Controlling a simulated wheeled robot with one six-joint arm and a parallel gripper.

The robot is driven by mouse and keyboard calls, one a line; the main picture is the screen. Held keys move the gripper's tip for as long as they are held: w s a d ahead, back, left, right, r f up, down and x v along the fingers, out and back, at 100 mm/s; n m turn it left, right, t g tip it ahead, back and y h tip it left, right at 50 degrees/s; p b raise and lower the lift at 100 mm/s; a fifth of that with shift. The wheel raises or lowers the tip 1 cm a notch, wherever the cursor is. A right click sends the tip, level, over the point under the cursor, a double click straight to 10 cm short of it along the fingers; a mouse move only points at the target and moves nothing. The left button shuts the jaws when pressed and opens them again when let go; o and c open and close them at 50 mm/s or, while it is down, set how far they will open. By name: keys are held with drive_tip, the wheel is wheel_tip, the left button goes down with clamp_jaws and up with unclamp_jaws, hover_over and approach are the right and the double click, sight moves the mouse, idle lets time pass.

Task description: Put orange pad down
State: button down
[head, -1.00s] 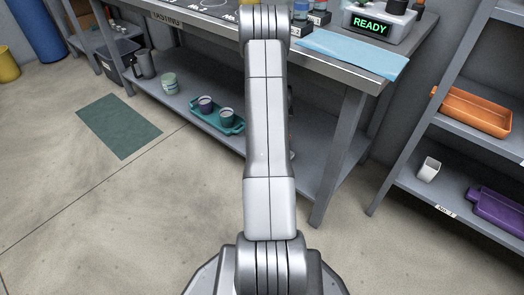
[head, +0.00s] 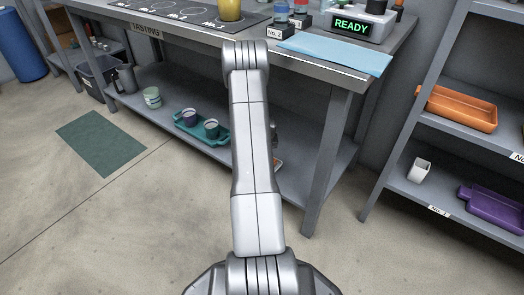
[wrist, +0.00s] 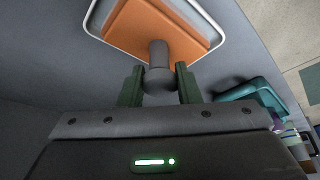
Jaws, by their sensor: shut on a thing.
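The orange pad (wrist: 130,25) is at the top of the wrist view, with a dark grey knob handle (wrist: 158,78) pointing toward me. My gripper (wrist: 160,72) has its two green fingers on either side of the knob and is shut on it. A white rim (wrist: 224,32) shows around the pad's edges, perhaps of a tray. I cannot tell whether the pad rests inside it or hangs just above.
On the bench's lower shelf (head: 300,178), a teal tray with cups (head: 178,124) stands left of my arm. It also shows in the wrist view (wrist: 238,91). A bench leg (head: 325,165) stands right of my arm. A rack at right holds an orange tray (head: 455,118) and purple tray (head: 490,212).

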drive_tip(key=c, duration=1.1)
unclamp_jaws()
drive_tip(key=shift+f, duration=0.1)
drive_tip(key=shift+o, duration=0.2)
drive_tip(key=shift+r, duration=0.5)
drive_tip(key=p+v, duration=0.4)
drive_tip(key=v, duration=0.7)
drive_tip(key=shift+r, duration=0.15)
drive_tip(key=shift+s, duration=0.1)
